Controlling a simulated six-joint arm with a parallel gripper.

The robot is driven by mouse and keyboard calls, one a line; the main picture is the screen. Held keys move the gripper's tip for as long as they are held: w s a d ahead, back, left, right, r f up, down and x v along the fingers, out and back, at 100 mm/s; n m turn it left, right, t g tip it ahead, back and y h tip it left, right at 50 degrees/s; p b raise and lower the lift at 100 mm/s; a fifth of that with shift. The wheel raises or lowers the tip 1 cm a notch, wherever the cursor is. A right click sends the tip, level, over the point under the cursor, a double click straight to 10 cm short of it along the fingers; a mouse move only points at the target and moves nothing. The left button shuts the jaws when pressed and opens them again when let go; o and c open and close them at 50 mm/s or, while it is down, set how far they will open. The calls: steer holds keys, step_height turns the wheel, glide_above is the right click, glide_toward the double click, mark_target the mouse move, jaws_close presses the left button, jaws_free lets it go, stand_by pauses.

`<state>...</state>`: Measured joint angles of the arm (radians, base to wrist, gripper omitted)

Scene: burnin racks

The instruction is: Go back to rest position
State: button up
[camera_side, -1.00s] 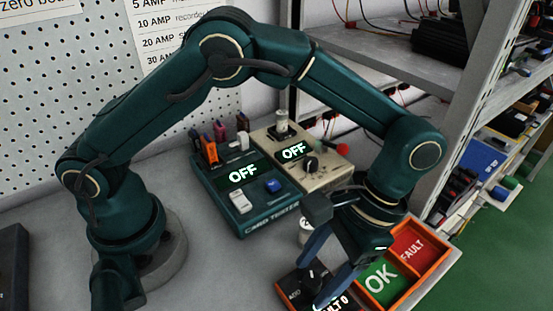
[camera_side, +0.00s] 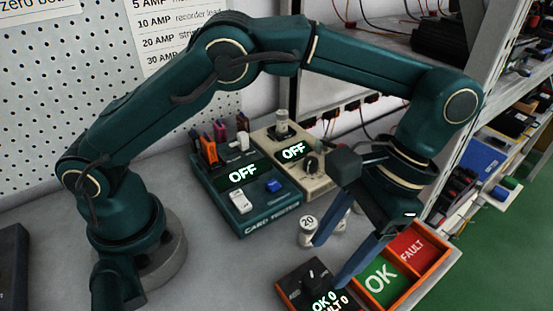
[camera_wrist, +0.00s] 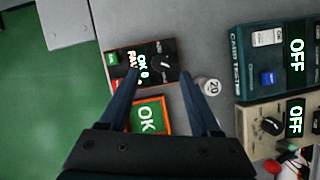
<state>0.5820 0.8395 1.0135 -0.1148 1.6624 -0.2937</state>
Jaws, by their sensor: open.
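My gripper (camera_side: 328,258) is open and empty, held in the air above the dark counter box (camera_side: 312,288) and the orange sorting tray (camera_side: 440,258). It also shows in the wrist view (camera_wrist: 168,108), with its two blue fingers apart. The counter box, with a knob on top, reads OK 0 and FAULT 0. The tray has a green OK compartment and a red FAULT compartment; the gripper partly hides it in the wrist view.
A teal card tester (camera_side: 262,214) and a beige unit (camera_side: 318,184), both reading OFF, stand behind. A round weight marked 20 (camera_side: 306,238) stands near the fingers. A metal shelf rack (camera_side: 478,110) rises at right.

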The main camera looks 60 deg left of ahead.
steer(key=a+r+n+t+h, duration=0.2)
steer(key=a+r+n+t, duration=0.15)
steer(key=a+r, duration=0.7)
steer(key=s+a+f+t, duration=0.3)
steer(key=s+a+t, duration=0.2)
steer(key=a+t, duration=0.1)
steer(key=shift+s+a+y, duration=0.35)
steer(key=shift+a+y, duration=0.05)
steer(key=shift+a, duration=0.3)
steer(key=shift+f, duration=0.1)
stand_by(0.3)
